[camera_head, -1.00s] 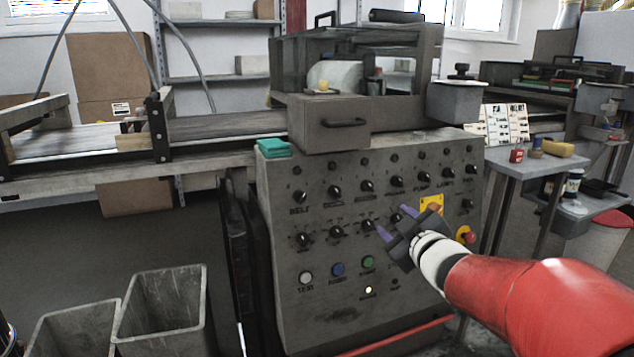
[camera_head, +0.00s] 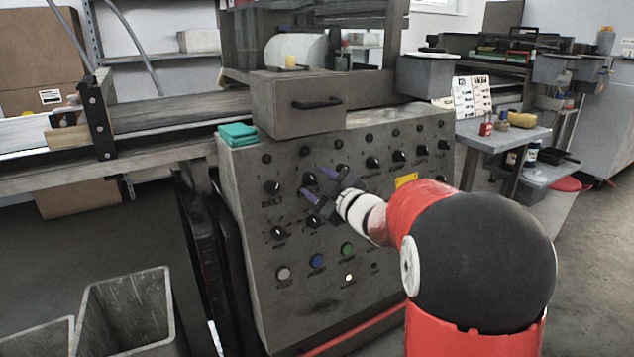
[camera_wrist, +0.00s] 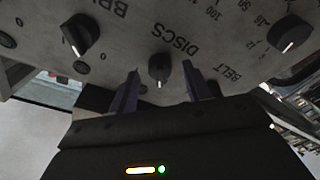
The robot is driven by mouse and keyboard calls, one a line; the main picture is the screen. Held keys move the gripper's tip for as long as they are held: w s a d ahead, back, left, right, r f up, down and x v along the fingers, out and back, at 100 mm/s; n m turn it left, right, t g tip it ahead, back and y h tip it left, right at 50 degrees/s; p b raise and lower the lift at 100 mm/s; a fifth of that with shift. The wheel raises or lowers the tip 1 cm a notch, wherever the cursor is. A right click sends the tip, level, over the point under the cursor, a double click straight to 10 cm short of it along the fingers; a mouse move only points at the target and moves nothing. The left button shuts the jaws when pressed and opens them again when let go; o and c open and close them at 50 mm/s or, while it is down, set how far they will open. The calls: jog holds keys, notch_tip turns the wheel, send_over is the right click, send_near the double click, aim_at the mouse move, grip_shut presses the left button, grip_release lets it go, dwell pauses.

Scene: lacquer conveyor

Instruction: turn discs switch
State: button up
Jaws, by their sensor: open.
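The discs switch (camera_wrist: 159,68) is a round black knob with a white pointer mark, below the upside-down label "DISCS" in the wrist view. In the head view the discs switch (camera_head: 309,180) is the second knob from the left in the upper row of the grey control panel (camera_head: 240,165). My gripper (camera_head: 315,184) is open, its two purple fingers pointing at the panel. In the wrist view my gripper (camera_wrist: 160,78) has one finger on each side of the knob, with gaps showing. I cannot tell how far the fingertips are from the panel.
The belt knob (camera_wrist: 290,35) and another black knob (camera_wrist: 80,35) flank the switch. Coloured buttons, including a blue one (camera_head: 317,261), sit lower on the panel. A drawer box (camera_head: 290,110) juts out above. Grey bins (camera_head: 125,310) stand at the lower left.

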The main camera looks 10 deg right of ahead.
jog(key=shift+w, duration=0.2)
jog(key=shift+c, duration=0.4)
jog(key=c, duration=0.9)
jog(key=shift+a+m, duration=0.1)
jog(key=shift+m, duration=0.3)
jog(key=m, duration=0.3)
jog(key=m+h, duration=0.1)
jog(key=m, duration=0.2)
jog(key=shift+s+a+m+t+h, duration=0.1)
jog(key=shift+m+t+h, duration=0.2)
jog(key=shift+t, duration=0.1)
jog(key=m, duration=0.3)
jog(key=m+h, duration=0.1)
jog(key=m, duration=0.2)
jog(key=shift+a+m+h, duration=0.15)
jog(key=shift+m+h, duration=0.15)
